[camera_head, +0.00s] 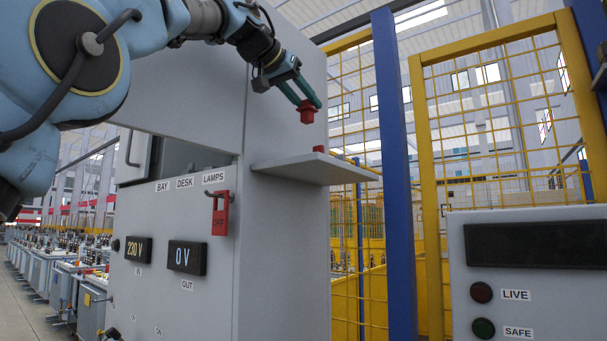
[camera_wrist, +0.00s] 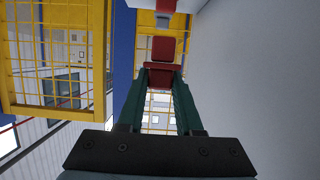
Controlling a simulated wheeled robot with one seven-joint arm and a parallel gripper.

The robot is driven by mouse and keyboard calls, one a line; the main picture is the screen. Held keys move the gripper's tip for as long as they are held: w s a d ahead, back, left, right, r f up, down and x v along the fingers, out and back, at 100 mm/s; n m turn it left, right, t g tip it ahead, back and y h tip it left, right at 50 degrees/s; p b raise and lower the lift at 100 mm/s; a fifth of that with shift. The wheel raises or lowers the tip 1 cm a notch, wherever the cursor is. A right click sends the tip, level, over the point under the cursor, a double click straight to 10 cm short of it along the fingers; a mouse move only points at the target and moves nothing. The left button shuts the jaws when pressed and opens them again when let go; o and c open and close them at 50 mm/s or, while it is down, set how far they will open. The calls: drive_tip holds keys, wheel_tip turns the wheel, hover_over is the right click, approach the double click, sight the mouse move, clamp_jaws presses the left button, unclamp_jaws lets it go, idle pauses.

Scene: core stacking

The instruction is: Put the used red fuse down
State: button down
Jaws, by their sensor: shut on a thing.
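The red fuse (camera_head: 307,113) is held in the air in the head view, above a grey shelf (camera_head: 300,169) on the side of the cabinet. My gripper (camera_head: 306,101) has green fingers shut on the fuse, pointing down and to the right. A gap of air shows between the fuse and the shelf. In the wrist view the red fuse (camera_wrist: 162,72) sits between the green fingertips (camera_wrist: 162,84). A small red thing (camera_head: 318,149) shows at the shelf's far edge; whether it stands on the shelf I cannot tell.
The grey cabinet (camera_head: 285,240) bears a red OFF tag (camera_head: 220,213), a 230 V display (camera_head: 138,249) and a 0 V display (camera_head: 187,258). A yellow mesh fence (camera_head: 418,130) and blue post (camera_head: 394,170) stand behind the shelf. A LIVE/SAFE panel (camera_head: 560,300) is at right.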

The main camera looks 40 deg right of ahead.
sight(306, 122)
drive_tip(key=shift+f, duration=0.25)
wheel_tip(306, 122, down, 5)
drive_tip(key=shift+r+b, duration=0.1)
drive_tip(key=shift+b, duration=0.8)
drive_tip(key=shift+f, duration=2.25)
drive_tip(key=shift+f, duration=0.1)
drive_tip(key=c, duration=0.6)
unclamp_jaws()
drive_tip(key=shift+b+v, duration=2.2)
drive_tip(key=shift+v, duration=3.85)
